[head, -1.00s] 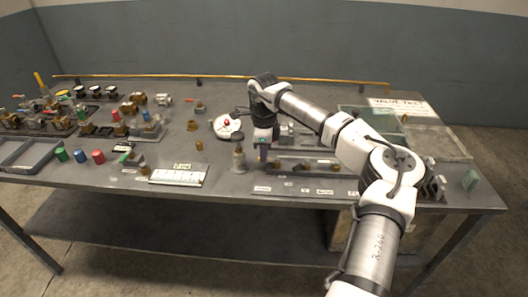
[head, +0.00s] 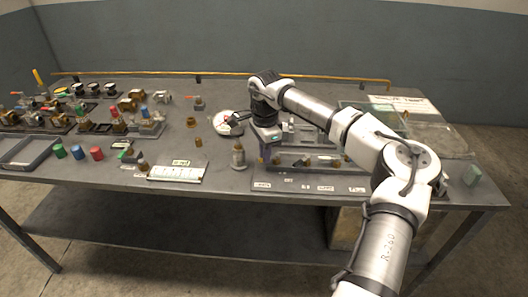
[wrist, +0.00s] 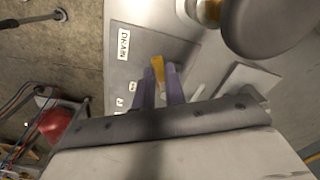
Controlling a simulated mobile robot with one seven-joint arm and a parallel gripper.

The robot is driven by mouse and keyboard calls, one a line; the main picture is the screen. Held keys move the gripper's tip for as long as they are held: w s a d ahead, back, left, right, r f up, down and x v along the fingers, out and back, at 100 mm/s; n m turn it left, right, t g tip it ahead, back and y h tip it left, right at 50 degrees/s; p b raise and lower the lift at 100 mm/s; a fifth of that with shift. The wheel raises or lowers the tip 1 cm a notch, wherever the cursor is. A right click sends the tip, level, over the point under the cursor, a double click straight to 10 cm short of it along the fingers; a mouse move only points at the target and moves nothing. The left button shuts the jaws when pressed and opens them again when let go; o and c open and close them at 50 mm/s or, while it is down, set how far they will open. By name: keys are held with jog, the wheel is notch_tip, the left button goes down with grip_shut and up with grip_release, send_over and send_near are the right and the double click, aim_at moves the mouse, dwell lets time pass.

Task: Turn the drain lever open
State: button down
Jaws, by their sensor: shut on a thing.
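The drain lever (wrist: 157,67) is a small yellow handle in the middle of the wrist view. It lies next to a white label (wrist: 123,43) that reads DRAIN, on a grey metal plate (wrist: 135,15). My gripper (wrist: 159,84) has two purple fingers, one on each side of the lever, and is shut on it. In the head view my gripper (head: 264,156) is low over the front of the test rig, right of the middle of the bench. There the lever cannot be made out behind my gripper.
A metal cylinder-like fitting (head: 238,156) stands just left of my gripper. A white round gauge (head: 225,122) sits behind it. A large dark round part (wrist: 275,25) is close by in the wrist view. Valves and coloured caps (head: 78,152) fill the bench's left side.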

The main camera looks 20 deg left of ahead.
jog(key=n, duration=0.2)
jog(key=d+n, duration=0.1)
jog(key=shift+s+n+b, duration=0.35)
jog(key=shift+n, duration=0.05)
jog(key=n, duration=0.1)
jog(key=d+n, duration=0.1)
jog(key=shift+s+n, duration=0.15)
jog(key=shift+n, duration=0.25)
jog(key=n, duration=0.1)
jog(key=d+n, duration=0.1)
jog(key=n, duration=0.1)
jog(key=shift+b, duration=0.4)
jog(key=shift+d+n, duration=0.2)
jog(key=shift+n, duration=0.5)
jog(key=shift+d+n, duration=0.2)
jog(key=shift+n, duration=0.5)
jog(key=c, duration=1.5)
grip_release()
jog(key=shift+o, duration=0.2)
jog(key=shift+r, duration=0.1)
